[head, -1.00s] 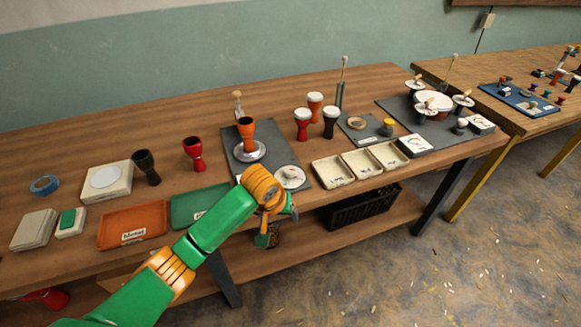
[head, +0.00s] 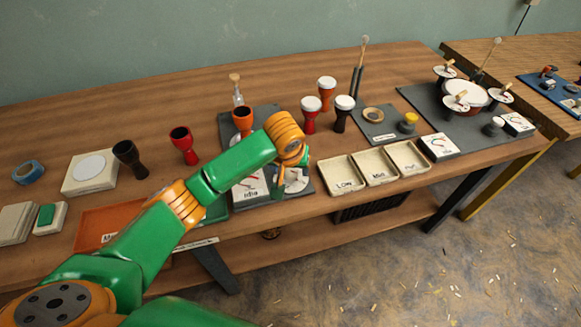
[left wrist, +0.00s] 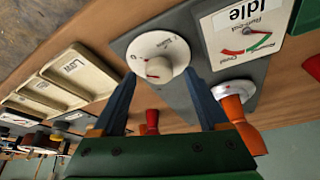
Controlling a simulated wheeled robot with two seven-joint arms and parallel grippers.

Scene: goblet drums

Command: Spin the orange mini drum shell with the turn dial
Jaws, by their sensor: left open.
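The orange drum shell (head: 243,118) stands upright behind my left forearm in the head view. In the left wrist view the orange shell (left wrist: 239,118) stands on a silver round plate (left wrist: 234,89). The turn dial (left wrist: 157,56) is a white disc with a small knob in its middle, on a grey board. In the head view part of the dial (head: 297,181) shows beside my left gripper (head: 280,190), which points down over it. In the left wrist view my left gripper (left wrist: 162,98) is open, its blue fingers on either side of the knob, with nothing between them. My right gripper is out of view.
A gauge card reading "Idle" (left wrist: 248,30) lies beside the dial. Cream trays (head: 343,173) stand to the right. Red and black drums (head: 310,112) stand behind them. An orange tray (head: 100,226) and a dark red goblet shell (head: 184,145) are to the left.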

